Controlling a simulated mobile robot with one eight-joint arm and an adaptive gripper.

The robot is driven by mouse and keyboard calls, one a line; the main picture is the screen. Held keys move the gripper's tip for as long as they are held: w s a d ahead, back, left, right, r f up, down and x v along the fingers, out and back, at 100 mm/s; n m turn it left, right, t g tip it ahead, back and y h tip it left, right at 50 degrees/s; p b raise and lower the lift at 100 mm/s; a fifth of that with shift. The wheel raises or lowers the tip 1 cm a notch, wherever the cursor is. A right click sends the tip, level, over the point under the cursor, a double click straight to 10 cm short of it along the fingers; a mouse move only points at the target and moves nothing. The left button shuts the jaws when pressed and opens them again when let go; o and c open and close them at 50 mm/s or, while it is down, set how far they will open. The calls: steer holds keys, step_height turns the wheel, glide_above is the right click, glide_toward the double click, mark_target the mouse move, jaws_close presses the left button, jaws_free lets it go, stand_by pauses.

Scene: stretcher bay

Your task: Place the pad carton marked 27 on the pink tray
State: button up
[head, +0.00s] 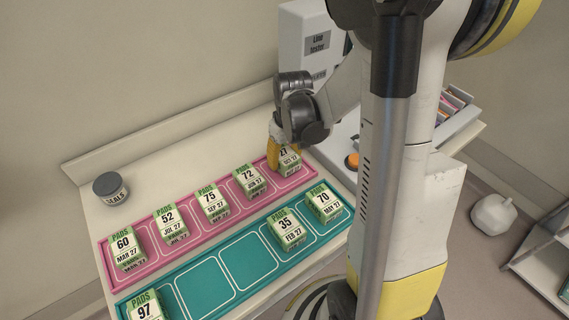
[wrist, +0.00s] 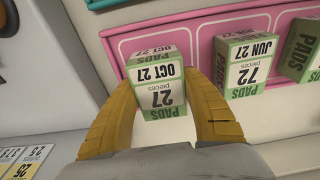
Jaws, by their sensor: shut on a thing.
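The pad carton marked 27 (head: 290,160) is a small white and green box dated Oct 27. My gripper (wrist: 158,95) has its two yellow fingers shut on the carton's sides, and the label (wrist: 160,97) faces the wrist camera. In the head view the carton is at the right end slot of the pink tray (head: 288,183). In the wrist view the pink tray (wrist: 185,42) lies behind the carton. I cannot tell whether the carton's base touches the tray. My fingers partly hide it in the head view.
The pink tray's other slots hold cartons 60 (head: 125,250), 52, 75 and 72 (head: 249,179). The teal tray (head: 204,285) in front holds cartons 97, 35 and 70, with empty slots between. A seals jar (head: 110,188) stands at left. A line tester (head: 312,45) stands behind.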

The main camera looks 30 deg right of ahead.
steer(key=shift+f, duration=0.85)
steer(key=shift+f, duration=0.15)
steer(key=o, duration=1.3)
